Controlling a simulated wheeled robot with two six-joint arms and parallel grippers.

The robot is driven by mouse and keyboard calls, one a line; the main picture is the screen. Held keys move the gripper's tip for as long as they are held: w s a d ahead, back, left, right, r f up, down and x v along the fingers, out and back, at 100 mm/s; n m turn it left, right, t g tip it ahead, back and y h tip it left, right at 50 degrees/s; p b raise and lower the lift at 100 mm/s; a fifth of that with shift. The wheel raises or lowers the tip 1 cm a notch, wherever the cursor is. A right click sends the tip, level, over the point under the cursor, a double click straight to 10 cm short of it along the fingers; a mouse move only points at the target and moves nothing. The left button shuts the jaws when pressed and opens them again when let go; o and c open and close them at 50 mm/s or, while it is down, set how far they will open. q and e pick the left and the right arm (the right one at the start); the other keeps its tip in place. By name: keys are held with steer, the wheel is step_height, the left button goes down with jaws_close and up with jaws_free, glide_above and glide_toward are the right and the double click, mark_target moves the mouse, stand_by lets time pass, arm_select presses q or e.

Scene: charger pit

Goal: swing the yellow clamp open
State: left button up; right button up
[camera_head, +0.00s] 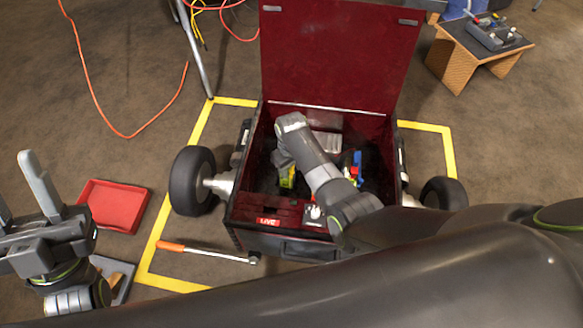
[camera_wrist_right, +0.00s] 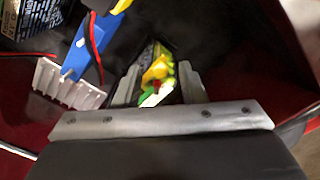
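A yellow-green part, which looks like the yellow clamp (camera_head: 287,178), is down inside the open red box (camera_head: 270,238), partly hidden by my right arm. In the right wrist view the yellow part (camera_wrist_right: 158,70) shows between and beyond the fingertips. My right gripper (camera_wrist_right: 159,76) points down into the box with its fingers apart. I cannot tell whether they touch the yellow part. My left gripper (camera_head: 22,190) is open and empty, outside the box on the left.
A blue part (camera_wrist_right: 84,50) with a red wire lies beside the gripper. The lid (camera_head: 335,55) stands raised. An orange-handled bar (camera_head: 205,252) and red tray (camera_head: 113,206) lie left. Wheels (camera_head: 193,181) flank the box. A wooden stand (camera_head: 470,65) is far right.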

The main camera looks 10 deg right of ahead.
steer(key=shift+f, duration=0.15)
jaws_close()
stand_by(0.4)
